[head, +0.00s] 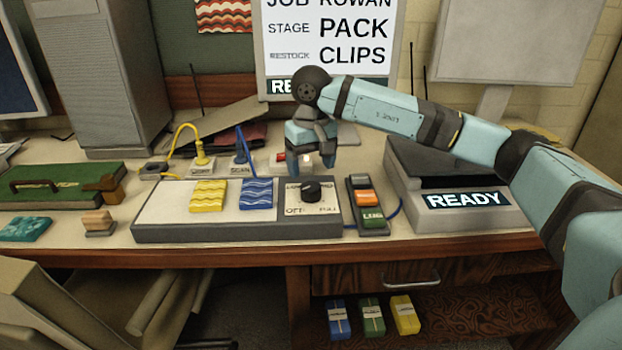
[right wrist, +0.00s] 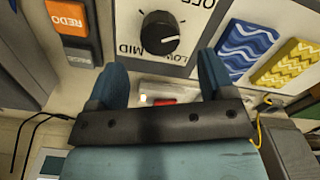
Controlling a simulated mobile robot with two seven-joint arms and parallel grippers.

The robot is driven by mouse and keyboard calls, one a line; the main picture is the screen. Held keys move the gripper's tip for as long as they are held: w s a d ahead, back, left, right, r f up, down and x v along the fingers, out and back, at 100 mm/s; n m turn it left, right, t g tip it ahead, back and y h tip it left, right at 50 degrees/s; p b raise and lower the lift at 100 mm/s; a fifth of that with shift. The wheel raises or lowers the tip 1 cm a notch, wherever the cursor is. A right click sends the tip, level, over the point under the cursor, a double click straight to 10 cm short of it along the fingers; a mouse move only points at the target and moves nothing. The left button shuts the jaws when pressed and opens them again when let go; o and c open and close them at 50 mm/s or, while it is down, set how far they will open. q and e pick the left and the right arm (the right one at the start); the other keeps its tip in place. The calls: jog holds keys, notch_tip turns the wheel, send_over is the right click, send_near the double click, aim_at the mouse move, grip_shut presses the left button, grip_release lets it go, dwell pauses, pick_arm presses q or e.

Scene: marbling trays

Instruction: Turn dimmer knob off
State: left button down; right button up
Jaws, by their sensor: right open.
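The black dimmer knob (head: 311,190) sits on a white plate (head: 325,207) with LOW and OFF among its printed labels, at the right end of the grey-edged panel. In the right wrist view the knob (right wrist: 158,33) stands ahead of the fingers, apart from them. My right gripper (head: 312,158) is open and empty, above the table behind the knob in the head view. Its two blue fingers (right wrist: 164,82) are spread wide in the wrist view. My left gripper is not in view.
Yellow (head: 208,195) and blue (head: 257,193) wavy tiles lie on the panel, left of the knob. A button box (head: 367,207) with an orange button stands close on its right. A grey READY machine (head: 462,208) is farther right. Cables and small boxes lie behind the panel.

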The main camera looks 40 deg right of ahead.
aim_at(311, 186)
pick_arm(q)
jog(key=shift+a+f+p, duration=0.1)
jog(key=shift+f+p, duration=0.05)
jog(key=shift+p, duration=0.2)
pick_arm(e)
notch_tip(311, 186, up, 8)
jog(key=shift+f, duration=0.2)
